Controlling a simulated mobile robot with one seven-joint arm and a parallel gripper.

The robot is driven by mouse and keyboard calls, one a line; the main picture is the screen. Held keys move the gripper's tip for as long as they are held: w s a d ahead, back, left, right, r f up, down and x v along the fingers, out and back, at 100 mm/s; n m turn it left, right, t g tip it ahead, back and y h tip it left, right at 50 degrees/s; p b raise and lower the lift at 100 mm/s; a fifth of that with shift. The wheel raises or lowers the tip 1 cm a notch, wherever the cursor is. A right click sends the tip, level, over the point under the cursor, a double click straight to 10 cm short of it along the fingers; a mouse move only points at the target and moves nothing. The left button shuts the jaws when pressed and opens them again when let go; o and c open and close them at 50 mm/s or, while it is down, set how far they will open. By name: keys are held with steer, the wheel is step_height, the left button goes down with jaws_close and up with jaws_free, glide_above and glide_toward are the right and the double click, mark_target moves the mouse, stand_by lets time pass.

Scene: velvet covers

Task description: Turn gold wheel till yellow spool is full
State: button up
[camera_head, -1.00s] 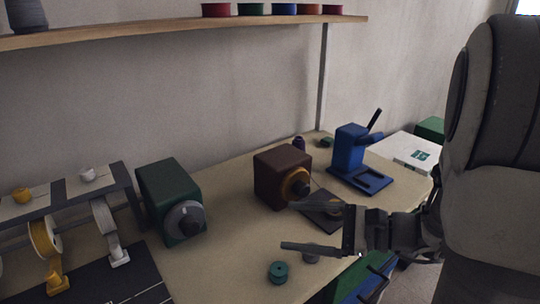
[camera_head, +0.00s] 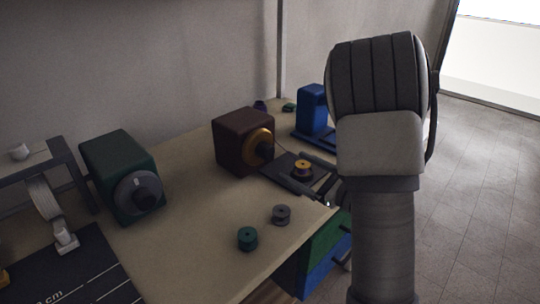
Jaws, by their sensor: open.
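The gold wheel (camera_head: 259,147) with a dark hub is on the front of a brown box (camera_head: 240,139) on the table. The yellow spool (camera_head: 303,168) stands on a dark plate to the right of the wheel, and a thin line runs from the wheel towards it. My gripper (camera_head: 281,163) is open and empty. Its two dark fingers point left towards the wheel, with the spool seen between them. I cannot tell whether a finger touches anything. How full the spool is cannot be made out.
A green box with a grey wheel (camera_head: 138,192) stands left. A teal spool (camera_head: 247,239) and a grey spool (camera_head: 281,215) stand near the front edge. A blue device (camera_head: 312,110) is behind. A dark ruled mat (camera_head: 90,270) lies front left. My arm covers the right end.

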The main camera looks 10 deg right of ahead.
mark_target(270, 153)
steer(key=b+x, duration=0.1)
steer(key=x, duration=0.8)
steer(key=shift+w+a, duration=0.25)
steer(key=shift+c, duration=0.2)
jaws_close()
